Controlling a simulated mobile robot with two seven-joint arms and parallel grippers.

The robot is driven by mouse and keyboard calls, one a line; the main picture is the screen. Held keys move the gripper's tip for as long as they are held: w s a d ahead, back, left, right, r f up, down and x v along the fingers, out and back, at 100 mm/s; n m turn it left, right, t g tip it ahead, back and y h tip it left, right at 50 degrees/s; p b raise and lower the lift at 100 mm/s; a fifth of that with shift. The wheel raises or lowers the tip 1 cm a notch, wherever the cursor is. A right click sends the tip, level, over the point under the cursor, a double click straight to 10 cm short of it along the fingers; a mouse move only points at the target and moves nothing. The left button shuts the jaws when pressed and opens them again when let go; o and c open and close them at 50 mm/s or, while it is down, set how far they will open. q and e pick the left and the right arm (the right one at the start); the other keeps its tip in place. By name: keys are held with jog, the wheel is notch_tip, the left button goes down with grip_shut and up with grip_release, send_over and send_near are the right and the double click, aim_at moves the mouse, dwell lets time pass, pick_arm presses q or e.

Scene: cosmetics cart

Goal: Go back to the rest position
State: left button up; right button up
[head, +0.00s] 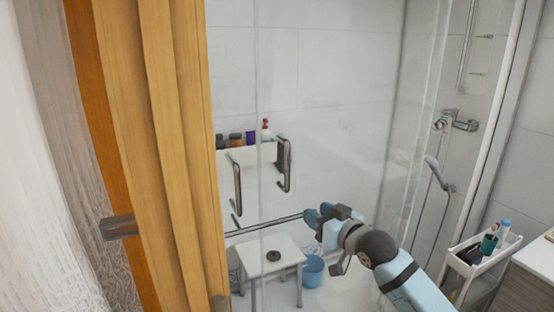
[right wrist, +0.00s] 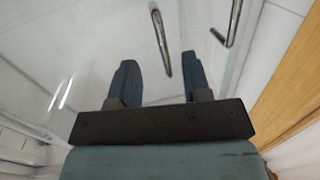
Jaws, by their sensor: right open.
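My right gripper (head: 328,213) is in the middle of the head view, in front of the glass shower door. Its arm comes in from the lower right. In the right wrist view its two blue-grey fingers (right wrist: 158,88) are spread apart with nothing between them. The metal door handles (head: 284,165) stand up and left of the gripper in the head view. In the right wrist view a handle (right wrist: 161,42) shows beyond the fingertips, apart from them. My left gripper is not in the head view.
A wooden door frame (head: 165,150) fills the left side. A white cart (head: 482,262) with bottles stands at the right beside a cabinet (head: 530,275). Behind the glass are a white stool (head: 270,252), a blue bucket (head: 313,270) and a shelf with bottles (head: 262,153).

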jog(key=s+d+f+m+g+h, duration=0.1)
jog(key=s+f, duration=0.7)
jog(key=f, duration=0.3)
jog(key=s+d+f+m+g+h, duration=0.1)
jog(key=s+f+h, duration=0.1)
jog(key=s+f, duration=0.75)
jog(key=s+d+f+g+h+p, duration=0.1)
jog(key=s+d+f+g+h, duration=0.1)
jog(key=s+f, duration=1.3)
jog(key=s+d, duration=0.1)
jog(key=s, duration=0.2)
jog(key=shift+s+m, duration=0.2)
jog(key=shift+m, duration=0.1)
jog(key=shift+w+d, duration=0.1)
